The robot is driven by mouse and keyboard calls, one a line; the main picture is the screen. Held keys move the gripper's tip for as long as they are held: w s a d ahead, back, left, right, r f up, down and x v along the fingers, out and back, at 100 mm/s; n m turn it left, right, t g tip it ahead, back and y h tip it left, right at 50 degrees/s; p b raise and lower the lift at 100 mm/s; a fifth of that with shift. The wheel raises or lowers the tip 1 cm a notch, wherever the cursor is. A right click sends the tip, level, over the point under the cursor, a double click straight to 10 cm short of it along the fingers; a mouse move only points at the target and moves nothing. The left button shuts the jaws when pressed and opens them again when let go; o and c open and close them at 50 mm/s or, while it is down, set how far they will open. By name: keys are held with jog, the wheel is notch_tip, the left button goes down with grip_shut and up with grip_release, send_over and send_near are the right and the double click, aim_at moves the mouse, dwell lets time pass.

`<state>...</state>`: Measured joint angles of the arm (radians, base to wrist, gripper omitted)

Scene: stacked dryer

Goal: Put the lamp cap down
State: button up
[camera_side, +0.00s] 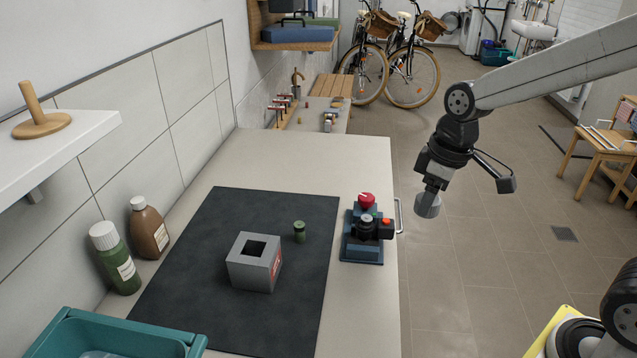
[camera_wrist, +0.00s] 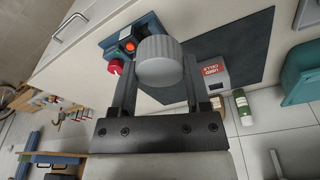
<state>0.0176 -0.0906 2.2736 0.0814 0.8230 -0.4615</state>
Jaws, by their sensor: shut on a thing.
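The lamp cap (camera_side: 428,206) is a light grey, ribbed round piece held in my gripper (camera_side: 434,186). In the side view it hangs in the air to the right of the bench edge, above the floor. In the wrist view the lamp cap (camera_wrist: 159,55) sits between the two dark fingers of my gripper (camera_wrist: 158,76), which are shut on it. A blue-based device (camera_side: 362,251) with a red knob, a dark cylinder and a small orange-red lamp stands on the bench, left of my gripper. The device (camera_wrist: 140,30) also shows behind the cap in the wrist view.
A dark mat (camera_side: 205,225) lies on the bench (camera_side: 300,160), bearing a grey box (camera_side: 253,273) with a square opening and a small green piece (camera_side: 299,231). Bottles (camera_side: 118,262) and a teal bin (camera_side: 100,335) stand left. A metal handle (camera_side: 398,216) edges the bench.

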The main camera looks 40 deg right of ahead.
dwell(0.7)
jog(key=shift+w, duration=0.55)
jog(key=w+a+f, duration=0.1)
jog(key=w+f, duration=0.2)
jog(key=w, duration=0.5)
jog(key=w+a+f, duration=0.1)
jog(key=w+f, duration=0.2)
jog(key=w, duration=0.5)
jog(key=shift+a, duration=0.15)
jog(key=w+f, duration=0.2)
jog(key=w, duration=0.2)
jog(key=w+f, duration=0.3)
jog(key=w, duration=0.1)
jog(key=w+f, duration=0.3)
jog(key=w, duration=0.1)
jog(key=shift+w+a+f, duration=0.1)
jog(key=shift+w+a, duration=0.05)
jog(key=shift+a, duration=0.15)
jog(key=shift+w+f, duration=0.55)
